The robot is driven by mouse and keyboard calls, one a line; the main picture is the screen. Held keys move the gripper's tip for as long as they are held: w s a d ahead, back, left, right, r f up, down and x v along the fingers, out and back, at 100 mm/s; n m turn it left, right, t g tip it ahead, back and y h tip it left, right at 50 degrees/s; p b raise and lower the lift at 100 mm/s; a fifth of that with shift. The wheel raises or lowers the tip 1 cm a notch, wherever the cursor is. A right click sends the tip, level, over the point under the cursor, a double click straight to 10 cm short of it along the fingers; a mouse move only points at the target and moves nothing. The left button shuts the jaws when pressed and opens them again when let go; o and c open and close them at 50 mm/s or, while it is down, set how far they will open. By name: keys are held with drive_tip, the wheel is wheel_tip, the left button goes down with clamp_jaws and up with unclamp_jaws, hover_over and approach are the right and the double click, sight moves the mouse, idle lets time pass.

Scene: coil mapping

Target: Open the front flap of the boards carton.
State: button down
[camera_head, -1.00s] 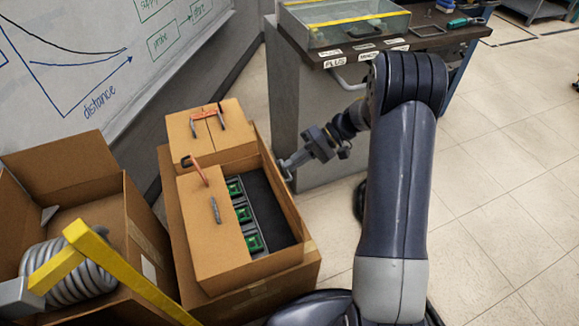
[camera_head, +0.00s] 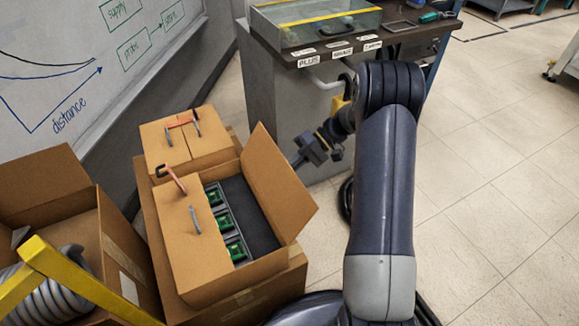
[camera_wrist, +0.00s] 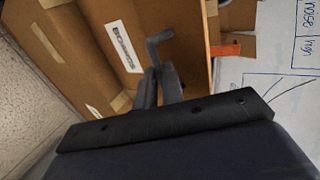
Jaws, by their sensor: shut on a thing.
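The boards carton (camera_head: 215,288) is a brown box with green boards (camera_head: 221,221) in dark slots inside. One flap (camera_head: 278,180) on its right side stands up and leans outward, its inner face showing. In the wrist view the flap (camera_wrist: 95,60) carries a white printed label and a grey bent handle (camera_wrist: 160,38). My gripper (camera_wrist: 160,82) is shut on this handle. In the head view my gripper (camera_head: 300,160) is just beyond the flap's far edge, and the handle is hidden. Another flap (camera_head: 185,245) with a grey handle lies flat over the carton's left part.
A second closed carton (camera_head: 185,140) with an orange-and-grey clasp stands behind. An open carton (camera_head: 120,245) with a grey coil and a yellow bar is at left. A workbench (camera_head: 290,95) stands beyond my gripper.

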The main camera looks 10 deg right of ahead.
drive_tip(key=shift+s+a+f, duration=0.2)
drive_tip(key=shift+a+f, duration=0.05)
drive_tip(key=shift+f, duration=0.05)
drive_tip(key=c, duration=1.8)
unclamp_jaws()
drive_tip(key=shift+a, duration=0.15)
drive_tip(key=shift+o, duration=1.4)
drive_tip(key=shift+w+r, duration=0.1)
drive_tip(key=shift+r, duration=0.1)
drive_tip(key=shift+d, duration=0.2)
drive_tip(key=p+v, duration=0.2)
drive_tip(key=v, duration=0.8)
drive_tip(key=shift+d+r, duration=0.2)
drive_tip(key=shift+d, duration=0.1)
drive_tip(key=shift+w, duration=0.15)
